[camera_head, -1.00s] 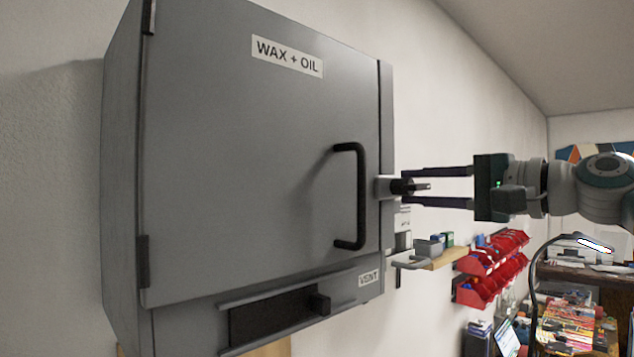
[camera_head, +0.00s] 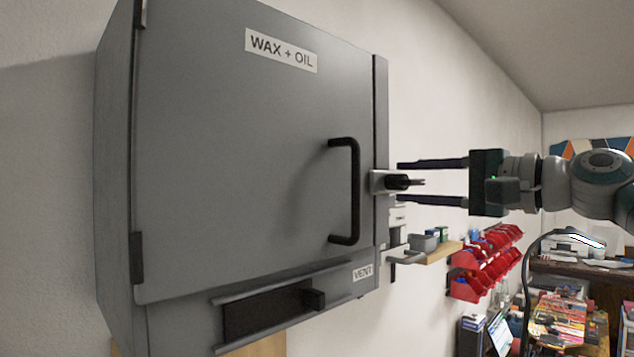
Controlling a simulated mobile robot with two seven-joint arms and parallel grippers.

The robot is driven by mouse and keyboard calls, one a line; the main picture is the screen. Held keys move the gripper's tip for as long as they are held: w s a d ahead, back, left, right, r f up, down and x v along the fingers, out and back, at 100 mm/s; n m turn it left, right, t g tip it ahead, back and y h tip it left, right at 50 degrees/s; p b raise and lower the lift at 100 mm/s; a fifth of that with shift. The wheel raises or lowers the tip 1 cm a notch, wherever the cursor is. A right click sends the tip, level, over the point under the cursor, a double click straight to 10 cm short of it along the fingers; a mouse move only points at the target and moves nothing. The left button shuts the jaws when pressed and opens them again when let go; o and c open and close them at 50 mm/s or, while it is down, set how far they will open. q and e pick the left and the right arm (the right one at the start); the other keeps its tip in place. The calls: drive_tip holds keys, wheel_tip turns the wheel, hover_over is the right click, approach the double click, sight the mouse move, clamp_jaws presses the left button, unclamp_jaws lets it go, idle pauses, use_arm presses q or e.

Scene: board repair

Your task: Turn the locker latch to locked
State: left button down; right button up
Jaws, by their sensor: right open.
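The grey locker (camera_head: 240,150) hangs on the wall with its door shut. It bears a "WAX + OIL" label (camera_head: 281,50) and a black bar handle (camera_head: 354,190). The latch (camera_head: 398,182) sits on the right edge of the door, a dark knob with a short lever pointing right, roughly level. My right gripper (camera_head: 400,181) comes in from the right, open, with one finger above the latch and one below it. I cannot tell whether the fingers touch it. My left gripper is not in view.
Below the door is a vent slider (camera_head: 314,299) beside a "VENT" label (camera_head: 362,272). A small wooden shelf (camera_head: 440,252) with little boxes and red bins (camera_head: 485,265) are on the wall below my right arm. A cluttered bench (camera_head: 560,320) stands at lower right.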

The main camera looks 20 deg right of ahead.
drive_tip(key=shift+s+d+f, duration=0.1)
drive_tip(key=shift+s+f, duration=0.05)
drive_tip(key=shift+s, duration=0.05)
drive_tip(key=b+v, duration=0.7)
drive_tip(key=v, duration=0.2)
drive_tip(key=shift+s, duration=0.25)
drive_tip(key=shift+d, duration=0.1)
